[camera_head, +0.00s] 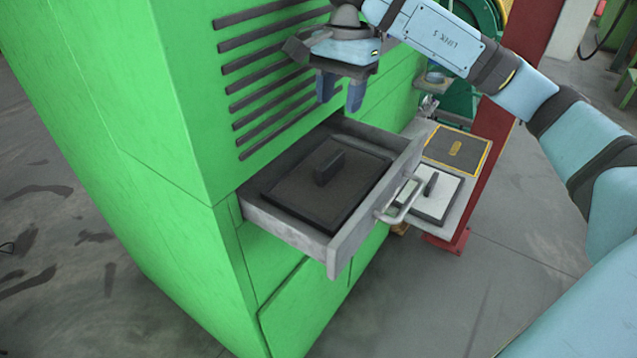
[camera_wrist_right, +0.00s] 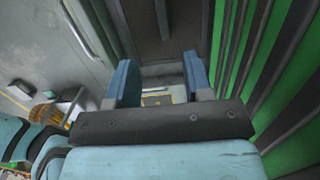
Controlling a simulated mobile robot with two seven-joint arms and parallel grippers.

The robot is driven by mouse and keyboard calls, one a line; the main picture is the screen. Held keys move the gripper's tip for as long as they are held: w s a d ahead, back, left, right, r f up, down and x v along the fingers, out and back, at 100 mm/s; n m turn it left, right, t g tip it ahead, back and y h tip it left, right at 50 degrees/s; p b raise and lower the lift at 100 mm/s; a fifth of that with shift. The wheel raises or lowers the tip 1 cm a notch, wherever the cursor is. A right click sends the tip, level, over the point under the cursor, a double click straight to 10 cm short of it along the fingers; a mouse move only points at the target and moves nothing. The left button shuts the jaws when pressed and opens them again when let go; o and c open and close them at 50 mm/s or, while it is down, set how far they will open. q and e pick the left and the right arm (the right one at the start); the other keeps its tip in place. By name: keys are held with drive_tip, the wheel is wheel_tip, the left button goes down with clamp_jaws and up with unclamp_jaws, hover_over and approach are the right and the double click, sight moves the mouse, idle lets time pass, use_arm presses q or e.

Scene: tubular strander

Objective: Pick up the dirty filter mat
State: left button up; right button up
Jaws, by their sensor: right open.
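The dirty filter mat (camera_head: 330,190) is a dark, flat rectangle with an upright block grip (camera_head: 328,167) on its top. It lies in the pulled-out grey drawer (camera_head: 345,250) of the green cabinet. My right gripper (camera_head: 341,96) is open and empty, with its two blue fingers pointing down. It is above the back part of the drawer, near the slotted cabinet front, and apart from the mat. In the right wrist view the fingers (camera_wrist_right: 160,78) stand apart, with the dark mat (camera_wrist_right: 136,20) beyond them. My left gripper is not in view.
A white mat (camera_head: 435,204) with a dark grip lies on a side shelf beyond the drawer handle (camera_head: 402,202). A dark panel with a yellow border (camera_head: 458,150) is behind it. The green cabinet (camera_head: 170,120) and its slats (camera_head: 265,70) stand close to the gripper. A red post (camera_head: 490,140) is at right.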

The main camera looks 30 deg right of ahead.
hover_over(331, 159)
drive_tip(key=f, duration=0.7)
drive_tip(key=shift+s+d+f, duration=0.1)
drive_tip(key=shift+s+d, duration=0.05)
drive_tip(key=shift+d, duration=0.2)
drive_tip(key=shift+a+f+p, duration=0.15)
drive_tip(key=shift+f+p, duration=0.2)
drive_tip(key=shift+f, duration=1.2)
drive_tip(key=shift+a+f+p, duration=0.15)
drive_tip(key=shift+f+p, duration=0.15)
drive_tip(key=shift+f, duration=1.2)
clamp_jaws()
